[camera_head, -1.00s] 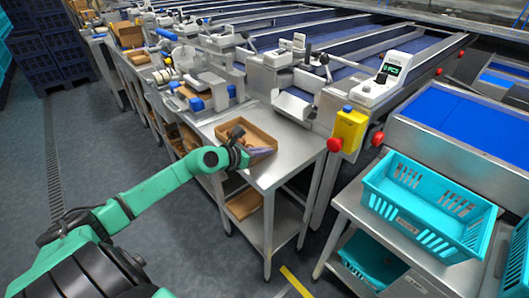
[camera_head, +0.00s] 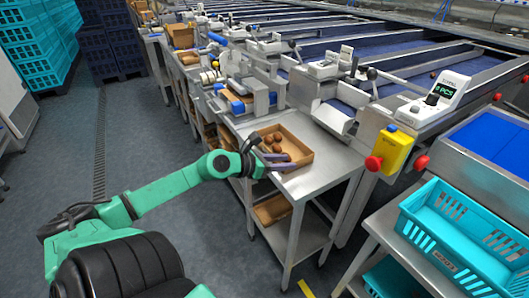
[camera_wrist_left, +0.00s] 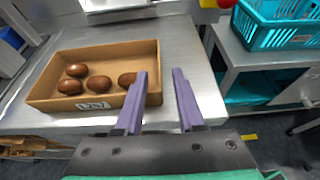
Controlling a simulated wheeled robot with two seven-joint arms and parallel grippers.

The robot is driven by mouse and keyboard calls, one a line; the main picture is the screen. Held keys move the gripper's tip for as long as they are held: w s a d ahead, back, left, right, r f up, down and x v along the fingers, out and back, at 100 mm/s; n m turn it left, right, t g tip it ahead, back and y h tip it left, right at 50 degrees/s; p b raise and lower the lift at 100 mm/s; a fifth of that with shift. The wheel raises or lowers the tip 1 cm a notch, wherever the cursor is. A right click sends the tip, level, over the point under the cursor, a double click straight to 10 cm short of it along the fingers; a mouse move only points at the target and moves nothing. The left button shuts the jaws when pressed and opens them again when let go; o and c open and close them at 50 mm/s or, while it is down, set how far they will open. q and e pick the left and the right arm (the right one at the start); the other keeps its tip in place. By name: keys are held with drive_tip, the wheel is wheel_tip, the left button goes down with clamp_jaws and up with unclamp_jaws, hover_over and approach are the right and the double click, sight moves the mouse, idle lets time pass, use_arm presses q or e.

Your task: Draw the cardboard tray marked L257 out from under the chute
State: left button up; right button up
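The brown cardboard tray (camera_head: 302,161) lies on the metal table, holding several brown dates. In the left wrist view, the tray (camera_wrist_left: 75,101) has a white front label that seems to read L257, partly too small to be sure. My left gripper (camera_wrist_left: 161,74) is open with two purple fingers. The left finger overlaps the tray's front right corner and the other is to the right over bare table. I cannot tell whether the finger touches the tray. In the head view, the gripper (camera_head: 282,162) is at the tray's near side. My right gripper is out of view.
A metal chute (camera_head: 332,118) stands behind the tray. A yellow box with red buttons (camera_head: 393,150) is to the right. A turquoise crate (camera_head: 470,245) sits on a neighbouring stand. The table's front edge (camera_head: 297,197) is bare, and another cardboard tray (camera_head: 272,210) lies on the lower shelf.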

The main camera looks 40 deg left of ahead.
use_arm(q)
drive_tip(key=v, duration=0.7)
drive_tip(key=shift+s, duration=0.35)
drive_tip(key=shift+a+r, duration=0.1)
drive_tip(key=shift+r, duration=0.05)
